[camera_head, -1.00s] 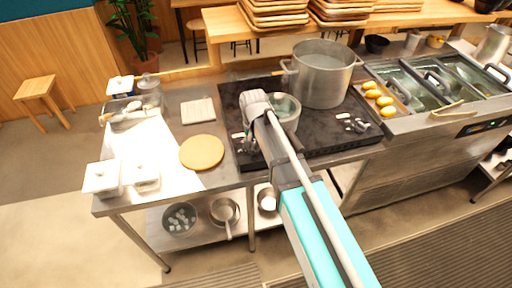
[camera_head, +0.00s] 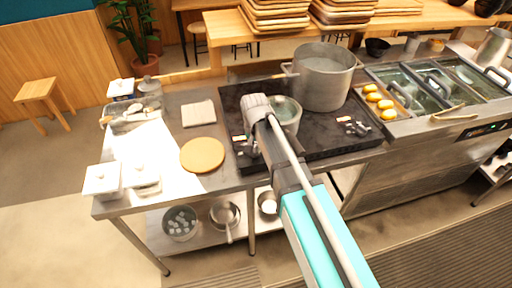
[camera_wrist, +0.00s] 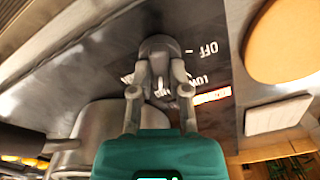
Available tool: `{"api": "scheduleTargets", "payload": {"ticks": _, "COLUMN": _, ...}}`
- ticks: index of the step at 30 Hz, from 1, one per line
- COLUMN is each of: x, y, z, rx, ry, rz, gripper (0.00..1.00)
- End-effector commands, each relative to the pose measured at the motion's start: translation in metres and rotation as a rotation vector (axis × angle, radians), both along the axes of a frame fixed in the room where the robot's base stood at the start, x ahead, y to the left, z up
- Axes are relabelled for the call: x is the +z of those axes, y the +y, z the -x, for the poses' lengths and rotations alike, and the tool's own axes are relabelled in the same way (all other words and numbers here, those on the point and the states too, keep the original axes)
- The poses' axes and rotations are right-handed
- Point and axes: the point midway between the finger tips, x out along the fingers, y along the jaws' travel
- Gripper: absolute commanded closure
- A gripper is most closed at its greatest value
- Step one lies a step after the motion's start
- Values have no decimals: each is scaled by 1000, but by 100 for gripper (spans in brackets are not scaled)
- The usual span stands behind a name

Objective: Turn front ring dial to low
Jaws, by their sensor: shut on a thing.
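A grey dial knob (camera_wrist: 158,48) sits on the dark hob panel in the wrist view. My gripper (camera_wrist: 160,82) is shut on it, one finger on each side. Printed labels lie to the right of the knob: "OFF" (camera_wrist: 208,48), "LOW" (camera_wrist: 200,79) and an orange-red mark (camera_wrist: 213,96). A small white line shows between the fingers; I cannot tell exactly which label the dial points to. In the head view my arm reaches the left front part of the black hob (camera_head: 325,146), and it hides most of the held dial.
A small pot (camera_head: 287,110) stands on the hob close behind my arm, with a large stockpot (camera_head: 322,78) behind it. Another dial group (camera_head: 354,126) is at the right. A round board (camera_head: 202,155) and a square one (camera_head: 198,113) lie left of the hob.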

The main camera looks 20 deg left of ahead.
Motion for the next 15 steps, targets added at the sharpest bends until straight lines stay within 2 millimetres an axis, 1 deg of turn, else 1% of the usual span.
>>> {"api": "scheduleTargets", "payload": {"ticks": 8, "x": 0, "y": 0, "z": 0, "rx": 49, "ry": 2, "rz": 10, "gripper": 100}}
{"api": "scheduleTargets", "payload": {"ticks": 15, "x": 0, "y": 0, "z": 0, "rx": 180, "ry": 2, "rz": 9, "gripper": 100}}
